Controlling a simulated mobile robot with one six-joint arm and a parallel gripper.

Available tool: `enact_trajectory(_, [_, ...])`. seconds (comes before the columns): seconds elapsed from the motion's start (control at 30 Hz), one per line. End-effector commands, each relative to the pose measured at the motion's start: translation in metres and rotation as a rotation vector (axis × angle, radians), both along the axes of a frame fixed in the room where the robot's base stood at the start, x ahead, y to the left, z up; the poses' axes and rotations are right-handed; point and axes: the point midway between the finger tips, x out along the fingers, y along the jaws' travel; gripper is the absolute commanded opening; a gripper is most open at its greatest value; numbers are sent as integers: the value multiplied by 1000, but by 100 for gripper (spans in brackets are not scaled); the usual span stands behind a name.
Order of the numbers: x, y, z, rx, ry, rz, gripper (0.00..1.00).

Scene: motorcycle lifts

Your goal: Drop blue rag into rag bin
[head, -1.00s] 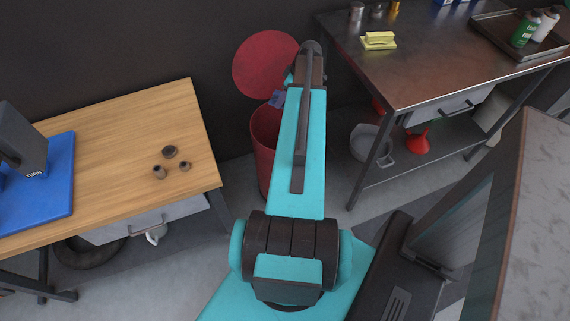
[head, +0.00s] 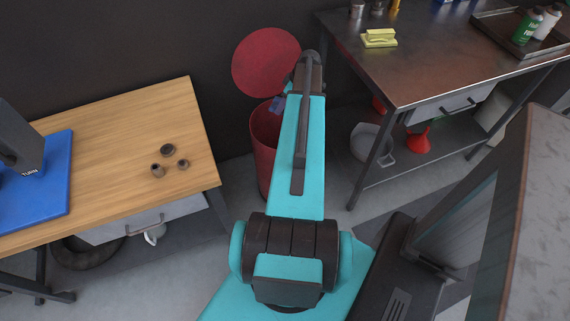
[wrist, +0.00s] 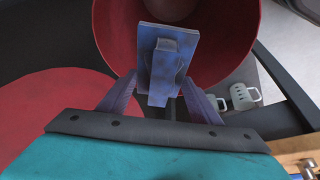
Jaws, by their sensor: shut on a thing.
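The red rag bin (head: 264,150) stands on the floor between the two tables, with its round red lid (head: 266,62) raised behind it. My arm hides the bin's right side in the head view. The blue rag (head: 277,104) shows beside my arm, at the height of the bin's mouth or above it. In the wrist view my gripper (wrist: 164,92) is shut on the blue rag (wrist: 180,45). The rag overlaps the open mouth of the rag bin (wrist: 225,35) there. The lid (wrist: 50,125) fills the left of the wrist view.
A wooden table (head: 110,160) with small dark parts stands at left. A metal workbench (head: 430,60) with a yellow brush (head: 379,38) stands at right. A grey bucket (head: 370,145) and a red funnel (head: 418,141) sit on its lower shelf.

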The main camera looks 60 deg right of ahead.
Motion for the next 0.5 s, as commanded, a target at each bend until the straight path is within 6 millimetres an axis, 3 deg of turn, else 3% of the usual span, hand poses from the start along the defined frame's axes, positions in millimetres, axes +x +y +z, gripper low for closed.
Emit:
enact_trajectory(0.2, [0, 0, -12, 0, 0, 0, 28])
enact_trajectory(0.5, [1, 0, -14, -1, 0, 2, 28])
